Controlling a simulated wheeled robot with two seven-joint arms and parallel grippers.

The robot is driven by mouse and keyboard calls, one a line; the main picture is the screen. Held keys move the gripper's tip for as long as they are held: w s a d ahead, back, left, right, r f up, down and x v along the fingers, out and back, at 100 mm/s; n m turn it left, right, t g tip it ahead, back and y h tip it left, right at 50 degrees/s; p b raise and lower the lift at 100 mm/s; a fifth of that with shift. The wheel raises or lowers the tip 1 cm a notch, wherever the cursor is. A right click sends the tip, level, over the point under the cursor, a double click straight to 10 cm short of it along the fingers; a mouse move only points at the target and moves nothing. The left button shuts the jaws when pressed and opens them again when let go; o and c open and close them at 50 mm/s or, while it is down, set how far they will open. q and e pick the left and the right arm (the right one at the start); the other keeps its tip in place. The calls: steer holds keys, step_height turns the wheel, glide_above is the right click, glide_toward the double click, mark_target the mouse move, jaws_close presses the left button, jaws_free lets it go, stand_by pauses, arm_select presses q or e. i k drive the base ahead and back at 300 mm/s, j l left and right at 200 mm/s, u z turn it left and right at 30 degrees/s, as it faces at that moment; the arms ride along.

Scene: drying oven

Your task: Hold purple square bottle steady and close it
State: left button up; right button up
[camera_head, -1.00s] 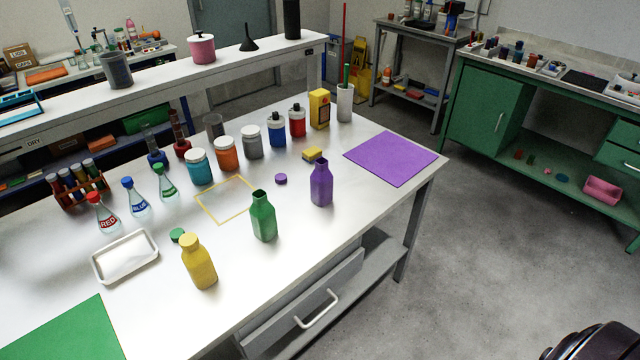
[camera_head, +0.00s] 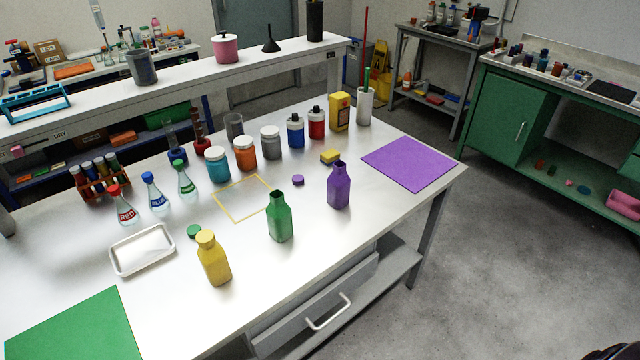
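The purple square bottle (camera_head: 339,187) stands upright and uncapped near the front edge of the white bench, left of the purple mat (camera_head: 407,163). A small purple cap (camera_head: 298,180) lies on the bench just left of the bottle, apart from it. Neither of my grippers can be made out. A dark rounded shape at the bottom right corner is cut off and too little shows to tell what it is.
An open green bottle (camera_head: 279,217) stands left of the purple one, then a capped yellow bottle (camera_head: 213,259) with a green cap (camera_head: 194,231) beside it. A yellow sponge (camera_head: 330,156) lies behind the purple bottle. Several jars line the back. The yellow outlined square (camera_head: 233,219) is empty.

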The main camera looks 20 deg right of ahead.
mark_target(339, 182)
steer(key=l+u, duration=0.15)
steer(key=u, duration=0.3)
steer(key=l+u, duration=0.15)
steer(key=u, duration=0.25)
steer(key=l+u, duration=0.1)
steer(key=u, duration=0.35)
steer(key=k+l+u, duration=0.45)
steer(key=k+l, duration=0.25)
steer(key=l, duration=0.2)
steer(key=k+l+u, duration=0.5)
steer(key=k+l, duration=0.15)
steer(key=k, duration=0.15)
steer(key=k+l, duration=0.25)
steer(key=k, duration=0.15)
steer(key=k+l, duration=0.3)
steer(key=k, duration=0.1)
